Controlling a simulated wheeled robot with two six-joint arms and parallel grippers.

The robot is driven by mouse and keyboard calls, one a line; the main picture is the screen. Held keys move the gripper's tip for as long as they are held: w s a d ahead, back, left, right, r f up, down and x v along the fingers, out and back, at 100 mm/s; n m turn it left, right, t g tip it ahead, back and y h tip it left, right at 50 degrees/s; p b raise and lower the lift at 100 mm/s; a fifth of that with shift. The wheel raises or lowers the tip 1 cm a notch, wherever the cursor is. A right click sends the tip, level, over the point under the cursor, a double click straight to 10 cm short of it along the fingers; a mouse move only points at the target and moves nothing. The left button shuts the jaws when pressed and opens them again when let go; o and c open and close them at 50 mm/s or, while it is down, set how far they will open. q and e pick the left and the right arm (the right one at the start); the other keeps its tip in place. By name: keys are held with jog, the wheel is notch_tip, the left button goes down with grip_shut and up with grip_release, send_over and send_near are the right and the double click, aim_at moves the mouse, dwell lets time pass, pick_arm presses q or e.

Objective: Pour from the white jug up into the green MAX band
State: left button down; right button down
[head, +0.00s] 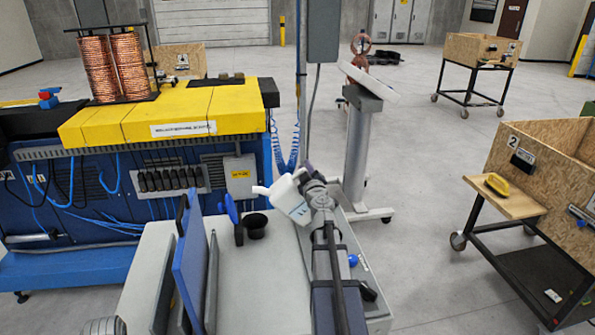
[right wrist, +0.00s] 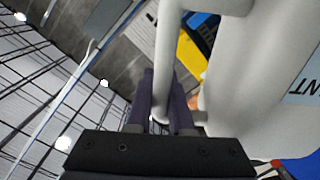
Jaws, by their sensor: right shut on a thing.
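The white jug (head: 290,203) is tilted above the grey machine top, with its narrow spout pointing left. My right gripper (head: 308,184) is shut on its handle. In the right wrist view the gripper's dark fingers (right wrist: 160,105) close around the white handle (right wrist: 168,60), and the jug body (right wrist: 265,75) fills the right side with part of a label. A black cup-shaped opening (head: 256,226) sits below and left of the jug, apart from it. No green MAX band can be made out, and no liquid stream shows. My left gripper is out of view.
A blue cap-like part (head: 233,215) stands upright left of the black opening. A blue panel (head: 190,255) rises further left. The yellow-topped machine (head: 215,98) lies behind. A wooden crate cart (head: 540,165) stands at the right, with clear floor between.

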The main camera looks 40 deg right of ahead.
jog(key=shift+s+d, duration=0.1)
jog(key=shift+d, duration=0.05)
jog(key=shift+m, duration=0.4)
jog(key=m, duration=0.3)
jog(key=r+m+p, duration=0.1)
jog(key=m, duration=0.1)
jog(key=shift+w+a, duration=0.2)
jog(key=shift+a, duration=0.1)
jog(key=shift+a+f+m, duration=0.1)
jog(key=shift+f+m, duration=0.15)
jog(key=shift+m, duration=0.15)
jog(key=b, duration=0.1)
jog(key=f+m, duration=0.1)
jog(key=f+b, duration=0.1)
jog(key=shift+w+a+b, duration=0.25)
jog(key=shift+a+b, duration=0.05)
jog(key=shift+a, duration=0.1)
jog(key=shift+a+f+m, duration=0.1)
jog(key=shift+f+m, duration=0.05)
jog(key=shift+m, duration=0.25)
